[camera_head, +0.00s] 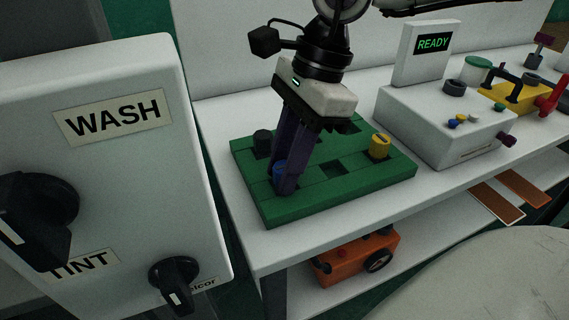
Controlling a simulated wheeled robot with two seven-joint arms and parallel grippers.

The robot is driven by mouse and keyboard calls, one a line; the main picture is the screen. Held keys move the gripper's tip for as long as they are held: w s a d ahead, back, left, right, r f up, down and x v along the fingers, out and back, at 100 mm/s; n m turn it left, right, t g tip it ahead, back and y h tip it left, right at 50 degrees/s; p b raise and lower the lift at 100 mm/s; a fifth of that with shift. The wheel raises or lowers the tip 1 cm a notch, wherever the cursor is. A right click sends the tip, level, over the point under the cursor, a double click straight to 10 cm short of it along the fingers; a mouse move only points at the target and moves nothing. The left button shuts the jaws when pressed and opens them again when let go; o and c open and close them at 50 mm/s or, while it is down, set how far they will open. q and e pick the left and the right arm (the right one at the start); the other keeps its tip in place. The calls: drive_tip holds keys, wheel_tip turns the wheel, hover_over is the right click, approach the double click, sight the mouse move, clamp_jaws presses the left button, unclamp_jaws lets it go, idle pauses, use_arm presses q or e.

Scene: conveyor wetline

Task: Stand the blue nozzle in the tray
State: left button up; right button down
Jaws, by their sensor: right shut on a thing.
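The green tray (341,203) lies on the white bench, with several square sockets in its top. My right gripper (284,188) reaches down from above over the tray's left front part. It is shut on the blue nozzle (279,170), which is largely hidden between the fingers. The nozzle is at the tray's top; I cannot tell whether its lower end is inside a socket. A yellow nozzle (380,145) stands at the tray's right side. A dark nozzle (262,142) stands at its left back. My left gripper is not in view.
A white panel marked WASH and TINT (110,200) with black knobs stands close at the left. A white machine (440,125) with a READY display (433,43) stands right of the tray. An orange box (358,262) sits on the lower shelf.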

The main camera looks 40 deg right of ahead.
drive_tip(key=shift+s+f+b, duration=0.15)
drive_tip(key=shift+f+b, duration=0.15)
drive_tip(key=shift+f, duration=0.05)
drive_tip(key=shift+s+f, duration=0.1)
drive_tip(key=shift+f, duration=0.05)
drive_tip(key=c, duration=1.8)
unclamp_jaws()
drive_tip(key=shift+o, duration=1.7)
drive_tip(key=shift+r+p, duration=0.4)
drive_tip(key=shift+r, duration=0.4)
drive_tip(key=shift+w+r+p, duration=0.25)
drive_tip(key=shift+r+p, duration=0.15)
drive_tip(key=shift+r, duration=0.5)
